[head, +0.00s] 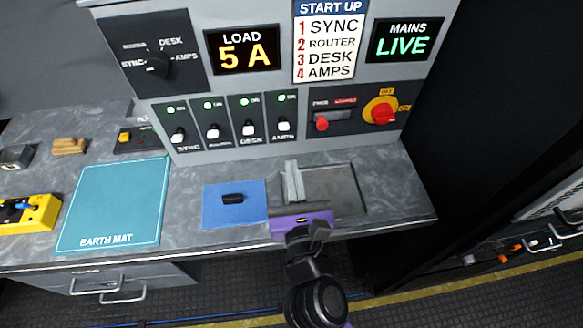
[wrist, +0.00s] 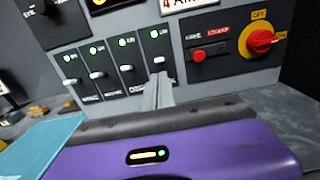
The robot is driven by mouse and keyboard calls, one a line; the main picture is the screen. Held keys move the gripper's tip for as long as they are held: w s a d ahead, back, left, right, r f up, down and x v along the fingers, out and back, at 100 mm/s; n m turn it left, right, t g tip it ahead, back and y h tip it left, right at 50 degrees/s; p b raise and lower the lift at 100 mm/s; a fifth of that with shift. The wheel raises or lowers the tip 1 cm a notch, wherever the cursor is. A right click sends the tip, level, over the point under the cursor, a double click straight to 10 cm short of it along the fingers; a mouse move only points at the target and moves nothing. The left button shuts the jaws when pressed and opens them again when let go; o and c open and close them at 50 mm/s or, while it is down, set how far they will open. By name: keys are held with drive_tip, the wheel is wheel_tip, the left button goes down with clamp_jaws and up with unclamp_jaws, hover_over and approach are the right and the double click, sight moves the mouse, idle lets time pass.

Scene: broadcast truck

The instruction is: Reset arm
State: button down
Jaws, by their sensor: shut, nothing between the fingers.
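My gripper (head: 292,181) has a purple body and pale fingers that are closed together and empty. In the head view it is over the counter, above the right edge of a blue mat and the left part of a dark grey plate. In the wrist view the fingertips (wrist: 163,90) point toward the lower panel, below the rightmost toggle. My arm (head: 310,275) reaches in from the bottom of the head view. The panel (head: 280,80) has several toggles with green lights, a load display (head: 242,50) reading 5 A, and a mains display (head: 404,40) reading LIVE.
A small black piece (head: 233,199) lies on the blue mat (head: 213,214). The teal earth mat (head: 115,205) lies left of it. A yellow device (head: 38,213) and wooden block (head: 69,146) are farther left. A red-and-yellow rotary switch (head: 382,111) protrudes from the panel.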

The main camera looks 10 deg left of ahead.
idle(0.5)
drive_tip(key=s+d+n+g+h, duration=0.1)
drive_tip(key=s+d+n+h, duration=0.1)
drive_tip(key=s+d+n, duration=1)
drive_tip(key=s+d+f+n+g+h, duration=0.1)
drive_tip(key=s+d+n+h, duration=0.2)
drive_tip(key=s+d+n, duration=0.9)
drive_tip(key=s+n, duration=0.8)
drive_tip(key=shift+s+d+n+g, duration=0.25)
drive_tip(key=shift+d+n+g, duration=0.05)
drive_tip(key=shift+d+n, duration=0.1)
